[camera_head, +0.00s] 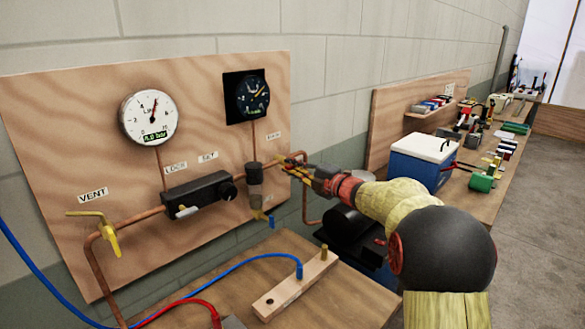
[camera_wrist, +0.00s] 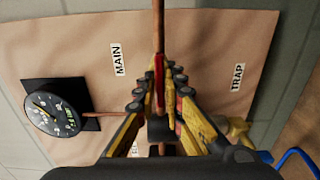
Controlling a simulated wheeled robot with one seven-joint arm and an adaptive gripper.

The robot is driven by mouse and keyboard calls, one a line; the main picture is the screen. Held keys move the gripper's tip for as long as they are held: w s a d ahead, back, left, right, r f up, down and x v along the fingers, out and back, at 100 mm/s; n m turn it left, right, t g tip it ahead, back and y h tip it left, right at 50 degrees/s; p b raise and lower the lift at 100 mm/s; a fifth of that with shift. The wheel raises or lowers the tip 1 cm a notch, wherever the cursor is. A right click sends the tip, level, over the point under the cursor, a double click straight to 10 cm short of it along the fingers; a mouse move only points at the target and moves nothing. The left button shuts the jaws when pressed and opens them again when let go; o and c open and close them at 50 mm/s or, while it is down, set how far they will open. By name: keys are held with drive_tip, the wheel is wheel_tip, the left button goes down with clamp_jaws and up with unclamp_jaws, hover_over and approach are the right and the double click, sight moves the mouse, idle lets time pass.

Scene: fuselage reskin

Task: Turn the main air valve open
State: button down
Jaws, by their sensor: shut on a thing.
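The main air valve sits on the copper pipe at the right edge of the plywood panel, by the MAIN label (camera_wrist: 117,60). My gripper (camera_head: 293,167) is at this valve, with its fingers pointing left toward the panel and hiding most of it in the head view. In the wrist view my gripper (camera_wrist: 160,98) has its yellow and black fingers closed around a narrow red valve handle (camera_wrist: 158,80). The handle appears to lie roughly along the pipe (camera_wrist: 158,25). A yellow piece beside it is partly hidden between the fingers.
A white gauge (camera_head: 149,117) and a dark gauge (camera_head: 253,96) hang on the panel (camera_head: 60,140). Left are a yellow vent lever (camera_head: 110,237) and a black regulator (camera_head: 198,195). A blue hose (camera_head: 240,265) and wooden block (camera_head: 295,287) lie below. A blue-and-white box (camera_head: 422,158) stands beyond my arm.

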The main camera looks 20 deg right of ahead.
drive_tip(key=shift+f, duration=0.15)
drive_tip(key=c, duration=2)
unclamp_jaws()
drive_tip(key=shift+o, duration=0.2)
drive_tip(key=v, duration=1.2)
